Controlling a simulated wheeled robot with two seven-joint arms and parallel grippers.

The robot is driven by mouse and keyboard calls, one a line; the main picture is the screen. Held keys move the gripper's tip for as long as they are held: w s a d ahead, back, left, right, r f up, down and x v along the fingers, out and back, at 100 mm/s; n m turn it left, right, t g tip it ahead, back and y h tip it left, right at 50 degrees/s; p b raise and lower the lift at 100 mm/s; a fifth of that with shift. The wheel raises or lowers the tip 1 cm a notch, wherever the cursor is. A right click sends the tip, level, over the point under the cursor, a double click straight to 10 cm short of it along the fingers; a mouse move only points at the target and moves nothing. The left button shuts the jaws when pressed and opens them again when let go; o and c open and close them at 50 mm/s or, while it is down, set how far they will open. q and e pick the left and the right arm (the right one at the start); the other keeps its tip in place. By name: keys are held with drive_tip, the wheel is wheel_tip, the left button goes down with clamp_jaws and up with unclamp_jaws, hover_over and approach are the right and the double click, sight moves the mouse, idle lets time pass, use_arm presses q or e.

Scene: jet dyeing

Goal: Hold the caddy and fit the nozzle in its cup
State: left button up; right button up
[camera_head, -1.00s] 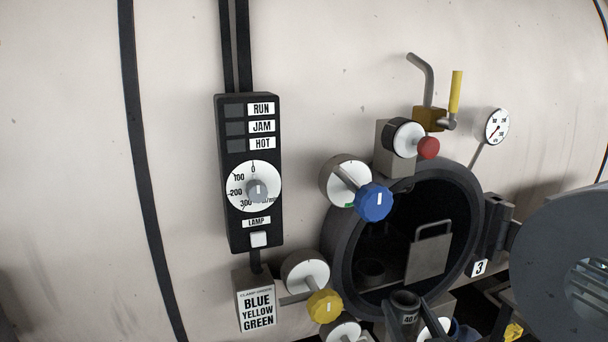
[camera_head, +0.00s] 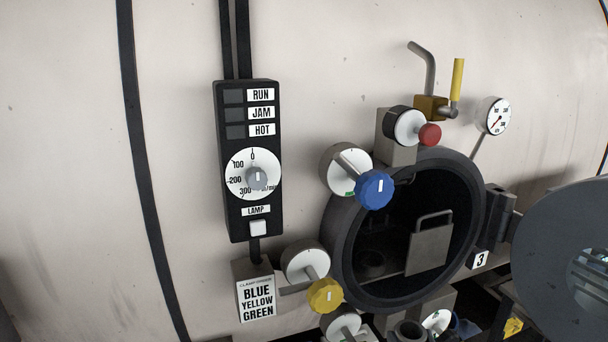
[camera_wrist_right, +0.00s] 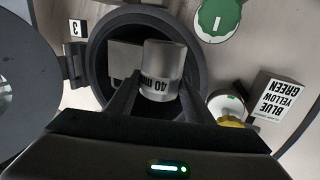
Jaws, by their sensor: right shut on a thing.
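The caddy (camera_head: 430,250) is a grey plate with a looped handle, standing inside the dark round port. Its cup (camera_head: 372,262) is a dim round shape to the left of the plate. The nozzle (camera_wrist_right: 160,72) is a short grey cylinder marked 40. My right gripper (camera_wrist_right: 158,92) is shut on it in the right wrist view, in front of the port and apart from the cup. The caddy plate also shows there (camera_wrist_right: 124,60), partly behind the nozzle. My left gripper is not in view.
The port's thick dark rim (camera_head: 340,240) surrounds the opening. A blue knob (camera_head: 374,189) and a yellow knob (camera_head: 325,295) stick out at its left. The open round door (camera_head: 555,250) stands at the right. A black control panel (camera_head: 235,205) is further left.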

drive_tip(key=s+f, duration=0.3)
drive_tip(key=s, duration=0.5)
drive_tip(key=shift+s, duration=0.3)
